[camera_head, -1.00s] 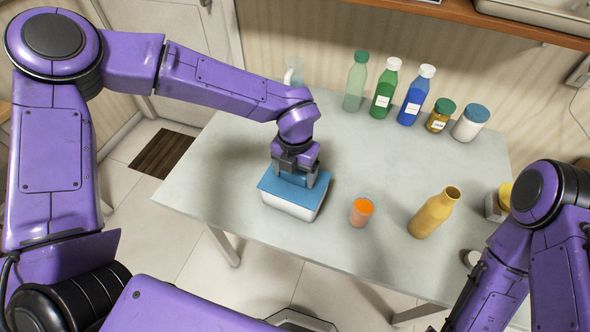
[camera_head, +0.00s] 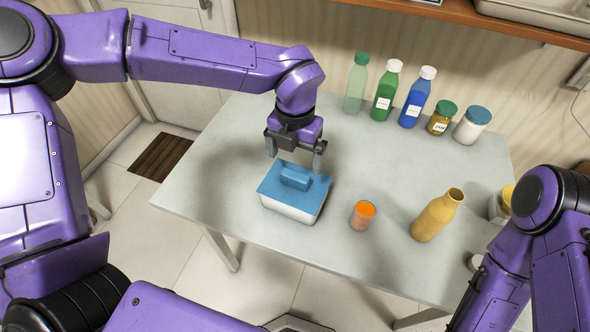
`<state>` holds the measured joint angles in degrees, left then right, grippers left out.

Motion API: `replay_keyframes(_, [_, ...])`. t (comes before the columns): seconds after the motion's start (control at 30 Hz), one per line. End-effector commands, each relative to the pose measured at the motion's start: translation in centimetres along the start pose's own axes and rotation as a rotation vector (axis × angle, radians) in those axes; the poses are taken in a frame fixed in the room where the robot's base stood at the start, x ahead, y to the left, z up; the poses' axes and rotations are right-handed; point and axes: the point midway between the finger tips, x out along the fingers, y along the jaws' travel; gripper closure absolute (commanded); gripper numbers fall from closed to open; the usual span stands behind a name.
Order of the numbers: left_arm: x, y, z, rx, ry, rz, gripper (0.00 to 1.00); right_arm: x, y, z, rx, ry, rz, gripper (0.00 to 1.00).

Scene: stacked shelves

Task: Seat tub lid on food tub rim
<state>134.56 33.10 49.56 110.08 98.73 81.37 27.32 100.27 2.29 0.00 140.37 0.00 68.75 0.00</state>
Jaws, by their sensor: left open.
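The blue tub lid (camera_head: 312,194) lies on top of the white food tub (camera_head: 289,211) near the front middle of the table. The lid has a raised blue block handle and looks level over the rim; I cannot tell whether it is pressed fully down. My left gripper (camera_head: 295,164) is open and empty, just above and behind the lid, with its fingers pointing down and apart from the handle. My right arm comes in at the right edge, and its gripper is out of view.
An orange-topped cup (camera_head: 362,214) stands right of the tub, and a yellow bottle (camera_head: 437,215) farther right. Several bottles and jars, including a blue bottle (camera_head: 416,100), line the back of the table (camera_head: 200,185). The table's left side is clear.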

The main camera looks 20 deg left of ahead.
Motion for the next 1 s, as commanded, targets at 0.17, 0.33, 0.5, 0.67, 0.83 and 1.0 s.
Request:
replay_keyframes(0.17, [-2.3,0.0,0.0,0.001,0.0,0.001,0.0,0.3,0.0,0.1,0.0,0.0,0.0,0.57])
replay_keyframes(0.33, [-2.7,0.0,0.0,0.001,0.001,0.0,0.0,0.2,0.0,0.1,0.0,0.0,0.0,0.57])
replay_keyframes(0.5, [-2.6,0.0,0.0,0.001,0.001,0.0,0.0,0.2,0.0,0.1,0.0,0.0,0.0,0.57])
replay_keyframes(0.67, [-2.6,0.0,0.0,0.001,0.001,0.0,0.0,0.2,0.0,0.1,0.0,0.0,0.0,0.57])
replay_keyframes(0.83, [-3.5,0.0,0.0,0.001,0.001,0.0,0.0,-0.6,0.1,-0.2,0.0,0.0,0.0,0.57])
replay_keyframes(1.0, [-7.4,0.0,0.0,0.001,0.001,0.0,0.0,-4.2,0.4,-1.7,0.0,0.0,0.0,0.57])
